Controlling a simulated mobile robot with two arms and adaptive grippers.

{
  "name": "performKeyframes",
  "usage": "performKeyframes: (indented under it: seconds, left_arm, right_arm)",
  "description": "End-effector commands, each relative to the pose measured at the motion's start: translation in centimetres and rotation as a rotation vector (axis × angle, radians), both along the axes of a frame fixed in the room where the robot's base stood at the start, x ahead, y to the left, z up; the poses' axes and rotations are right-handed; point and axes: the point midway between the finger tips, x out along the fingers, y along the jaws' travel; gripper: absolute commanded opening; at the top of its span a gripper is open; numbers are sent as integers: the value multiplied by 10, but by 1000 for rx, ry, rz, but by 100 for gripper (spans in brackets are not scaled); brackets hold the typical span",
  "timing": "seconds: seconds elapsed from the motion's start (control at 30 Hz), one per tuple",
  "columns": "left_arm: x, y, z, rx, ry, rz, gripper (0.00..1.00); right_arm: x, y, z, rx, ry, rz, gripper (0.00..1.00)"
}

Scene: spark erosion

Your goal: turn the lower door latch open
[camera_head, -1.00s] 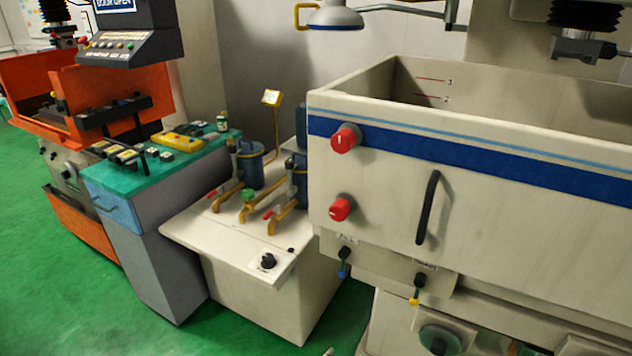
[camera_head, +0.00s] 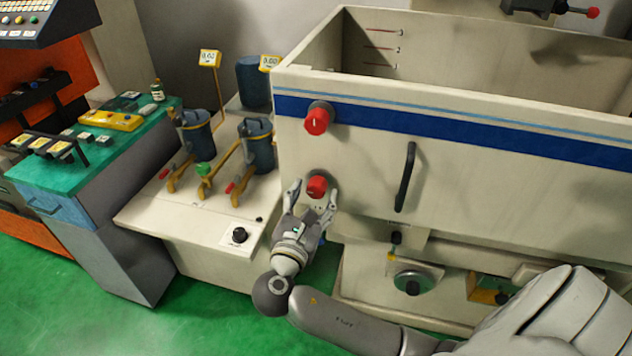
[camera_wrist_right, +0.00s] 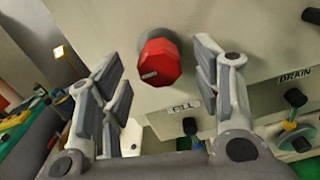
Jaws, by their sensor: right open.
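The lower door latch (camera_head: 317,186) is a red knob on the front of the cream tank, near its left edge. A similar red upper latch (camera_head: 317,119) sits above it. My right gripper (camera_head: 313,192) is open, with its fingers on either side of the lower latch. In the right wrist view the red knob (camera_wrist_right: 160,63) shows between and just beyond the open fingers (camera_wrist_right: 160,85), with a pale mark on its face. I see no clear contact between fingers and knob. My left gripper is not in view.
A black vertical handle (camera_head: 405,177) is on the tank front, right of the latches. Below the lower latch are small valve knobs labelled FILL (camera_wrist_right: 187,106) and DRAIN (camera_wrist_right: 295,76). A cream pump unit (camera_head: 180,222) with blue canisters stands to the left.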

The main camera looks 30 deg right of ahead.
Motion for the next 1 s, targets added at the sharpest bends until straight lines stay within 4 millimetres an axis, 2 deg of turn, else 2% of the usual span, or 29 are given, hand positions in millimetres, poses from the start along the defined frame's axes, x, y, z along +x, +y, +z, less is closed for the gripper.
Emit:
performKeyframes:
  seconds: [0.2, 0.6, 0.93, 1.0]
  left_arm:
    - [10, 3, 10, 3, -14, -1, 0]
    - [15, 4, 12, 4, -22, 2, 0]
    - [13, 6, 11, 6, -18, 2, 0]
    - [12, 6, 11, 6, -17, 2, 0]
  right_arm:
    - [19, -22, 1, -2, 0, 1, 58]
    - [23, -27, 0, 2, -1, 1, 57]
    - [23, -27, 0, 3, 0, 1, 15]
    - [23, -27, 0, 3, 0, 1, 12]
